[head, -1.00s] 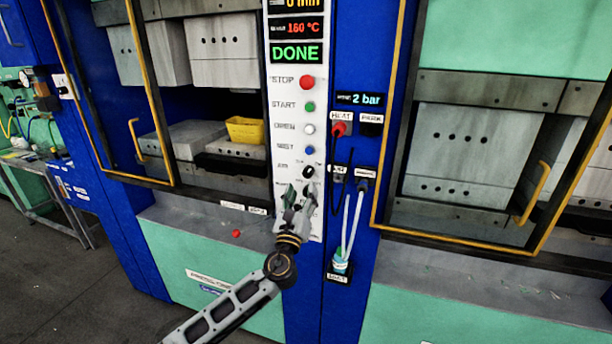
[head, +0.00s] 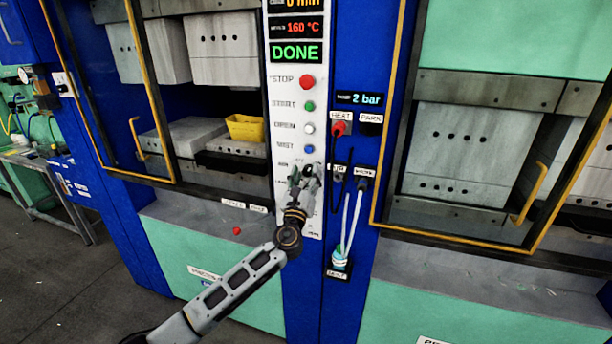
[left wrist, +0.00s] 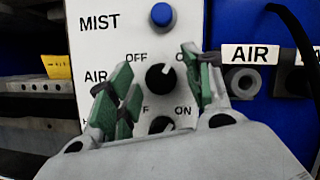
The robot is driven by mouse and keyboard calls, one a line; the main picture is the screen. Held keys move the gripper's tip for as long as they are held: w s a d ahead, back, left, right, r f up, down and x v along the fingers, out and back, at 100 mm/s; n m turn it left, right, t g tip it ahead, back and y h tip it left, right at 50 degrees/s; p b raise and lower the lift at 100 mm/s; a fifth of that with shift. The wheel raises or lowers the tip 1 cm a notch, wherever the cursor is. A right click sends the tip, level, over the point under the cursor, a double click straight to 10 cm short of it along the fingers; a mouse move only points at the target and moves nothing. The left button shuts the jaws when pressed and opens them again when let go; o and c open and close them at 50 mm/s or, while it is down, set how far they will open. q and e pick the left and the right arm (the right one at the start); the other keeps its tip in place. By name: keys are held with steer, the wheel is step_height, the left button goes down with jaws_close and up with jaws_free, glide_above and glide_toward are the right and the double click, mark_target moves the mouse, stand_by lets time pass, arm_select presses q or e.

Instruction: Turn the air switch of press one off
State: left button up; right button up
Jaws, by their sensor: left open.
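The air switch is a round black knob (left wrist: 160,84) on the white control panel (left wrist: 108,62) of the press. It sits in the row marked AIR, between the labels OFF on its left and ON on its right. Its small white mark seems to point up and to the right, towards ON. My left gripper (left wrist: 158,62) is open, with one green-padded finger on each side of the knob. Whether the pads touch it I cannot tell. In the head view the left gripper (head: 306,173) is in front of the panel and mostly hides the knob. My right gripper is not in view.
A second black knob (left wrist: 160,125) is just below, partly hidden by my gripper. A blue MIST button (left wrist: 162,15) is above. Right of the panel, an AIR socket (left wrist: 243,82) and hanging hoses (head: 349,222) are close. A yellow tray (head: 246,128) is inside the left press.

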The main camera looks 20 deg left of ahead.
arm_select(q)
steer(key=c, duration=1)
